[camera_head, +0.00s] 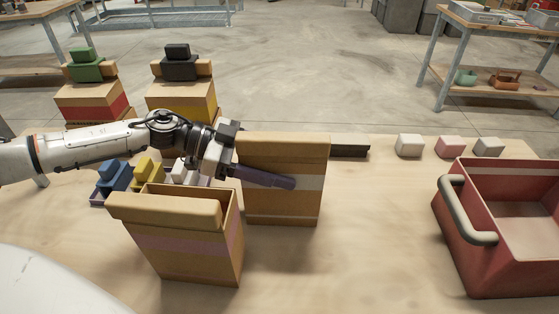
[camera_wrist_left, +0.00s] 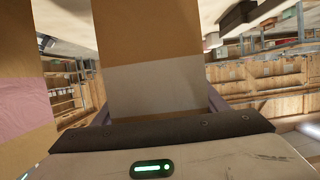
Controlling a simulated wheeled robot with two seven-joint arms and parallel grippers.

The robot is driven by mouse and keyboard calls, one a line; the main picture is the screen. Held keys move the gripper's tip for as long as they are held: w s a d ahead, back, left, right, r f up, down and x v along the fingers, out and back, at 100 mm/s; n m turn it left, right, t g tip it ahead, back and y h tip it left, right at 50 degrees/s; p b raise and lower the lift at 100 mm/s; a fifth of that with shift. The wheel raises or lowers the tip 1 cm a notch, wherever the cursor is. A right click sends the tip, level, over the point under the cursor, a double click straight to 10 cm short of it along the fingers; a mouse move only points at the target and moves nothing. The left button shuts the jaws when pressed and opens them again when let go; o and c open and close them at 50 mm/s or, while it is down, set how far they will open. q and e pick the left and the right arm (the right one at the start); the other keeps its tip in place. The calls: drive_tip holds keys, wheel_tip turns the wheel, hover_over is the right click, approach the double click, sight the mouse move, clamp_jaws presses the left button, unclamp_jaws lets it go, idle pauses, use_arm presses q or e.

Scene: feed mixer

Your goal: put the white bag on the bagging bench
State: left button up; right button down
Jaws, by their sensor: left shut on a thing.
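The white bag (camera_head: 285,207) is a tall brown paper bag with a folded top and a white band. It is upright near the middle of the head view. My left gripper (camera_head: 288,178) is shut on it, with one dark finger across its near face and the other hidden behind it. In the left wrist view the white-banded bag (camera_wrist_left: 142,85) fills the space between the fingers. Below it is a pale wooden bench top (camera_head: 350,260); I cannot tell whether the bag touches it or hangs just above. My right gripper is not in view.
A pink-banded bag (camera_head: 195,245) stands close at the left front. A red-banded bag (camera_head: 92,103) and a yellow-banded bag (camera_head: 185,100) stand behind the arm. A red crate (camera_head: 455,238) is at the right. Small blocks (camera_head: 410,145) line the far edge. The front centre-right is clear.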

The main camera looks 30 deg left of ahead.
use_arm(q)
drive_tip(key=shift+f, duration=0.1)
drive_tip(key=o, duration=2)
drive_tip(key=shift+o, duration=0.2)
drive_tip(key=shift+f+b, duration=0.3)
drive_tip(key=shift+b, duration=0.4)
drive_tip(key=r+b+v, duration=0.1)
drive_tip(key=v, duration=0.9)
drive_tip(key=shift+b, duration=0.3)
drive_tip(key=shift+a, duration=0.1)
